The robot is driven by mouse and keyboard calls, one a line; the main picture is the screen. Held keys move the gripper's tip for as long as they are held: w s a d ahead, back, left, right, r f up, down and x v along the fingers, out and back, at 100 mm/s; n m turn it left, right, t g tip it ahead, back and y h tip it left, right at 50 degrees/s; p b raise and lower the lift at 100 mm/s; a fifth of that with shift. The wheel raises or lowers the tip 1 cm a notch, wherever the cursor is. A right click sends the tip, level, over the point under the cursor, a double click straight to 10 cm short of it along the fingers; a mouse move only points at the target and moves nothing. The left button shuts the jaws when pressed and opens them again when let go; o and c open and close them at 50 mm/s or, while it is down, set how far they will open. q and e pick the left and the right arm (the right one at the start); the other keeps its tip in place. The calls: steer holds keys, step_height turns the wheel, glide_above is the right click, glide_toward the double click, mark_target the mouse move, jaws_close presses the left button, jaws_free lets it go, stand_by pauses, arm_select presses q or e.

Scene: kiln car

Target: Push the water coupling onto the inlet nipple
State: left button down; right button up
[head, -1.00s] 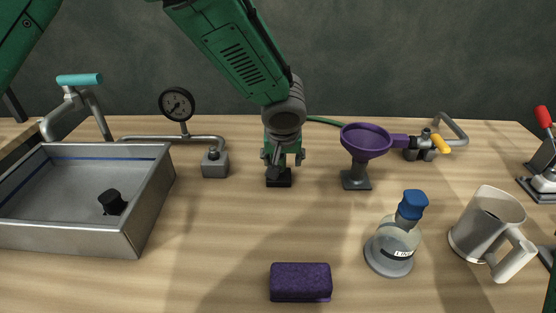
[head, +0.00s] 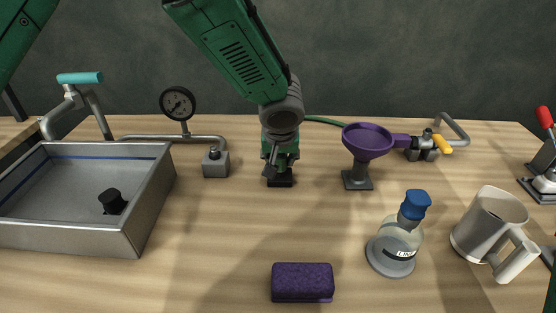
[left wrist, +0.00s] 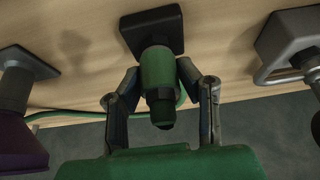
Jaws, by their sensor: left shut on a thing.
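The water coupling (left wrist: 158,72), a green cylinder with a dark nose, sits on a black square stand (left wrist: 152,30). A green hose (left wrist: 80,118) runs behind it. My left gripper (left wrist: 160,90) is shut on the coupling, one finger on each side. In the head view my left gripper (head: 281,163) hides most of the coupling, and the stand (head: 280,183) shows below it. The inlet nipple (head: 214,152) stands on a grey block (head: 215,166) to the left of the gripper, apart from the coupling. My right gripper is not in view.
A pressure gauge (head: 178,104) rises from the pipe behind the block. A metal sink tray (head: 150,205) stands left. A purple funnel (head: 367,142), a bottle (head: 396,246) and a mug (head: 480,228) stand right. A purple sponge (head: 302,283) lies in front.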

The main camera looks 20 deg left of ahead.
arm_select(q)
steer(key=shift+w+d+r, duration=0.1)
steer(key=shift+d+r, duration=0.05)
steer(key=shift+d, duration=0.3)
steer(key=shift+w+d+r+p, duration=0.1)
steer(key=shift+w+r+p, duration=0.05)
steer(key=shift+r+p, duration=0.4)
steer(key=shift+r, duration=0.3)
steer(key=shift+d+r+p, duration=0.25)
steer(key=shift+r+p, duration=0.45)
steer(key=shift+p, duration=0.05)
steer(key=shift+a+r+p, duration=0.45)
steer(key=shift+r+p, duration=0.05)
steer(key=shift+r, duration=0.1)
steer(key=shift+a+r+p, duration=0.15)
steer(key=shift+r+p, duration=0.15)
steer(key=shift+r, duration=0.1)
steer(key=shift+r+p, duration=0.3)
steer(key=shift+r, duration=0.05)
steer(key=shift+d, duration=0.35)
